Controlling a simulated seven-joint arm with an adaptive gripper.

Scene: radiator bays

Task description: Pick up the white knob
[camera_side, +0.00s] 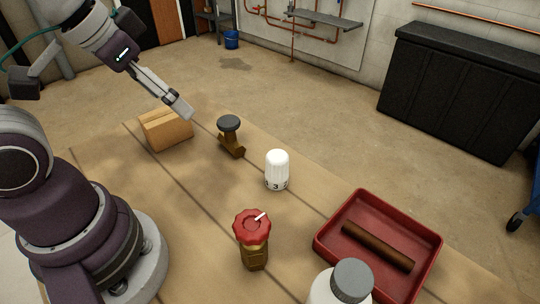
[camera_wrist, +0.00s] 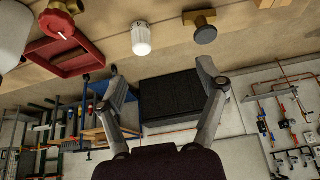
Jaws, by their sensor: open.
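The white knob (camera_side: 277,170) stands upright on the wooden table, with a number 3 on its lower edge in the side view. It also shows at the top middle of the wrist view (camera_wrist: 141,39), beyond my fingertips and between them sideways. My gripper (camera_side: 184,107) is above the table at the upper left, over the area near the cardboard box, well apart from the knob. In the wrist view my gripper (camera_wrist: 158,72) has its two fingers spread wide with nothing between them.
A grey-capped brass valve (camera_side: 230,138) stands between my gripper and the knob. A cardboard box (camera_side: 166,130) is at the left. A red-handled valve (camera_side: 252,240) stands in front. A red tray (camera_side: 428,236) holding a brown cylinder and a grey-capped white bottle (camera_side: 340,285) are at the right.

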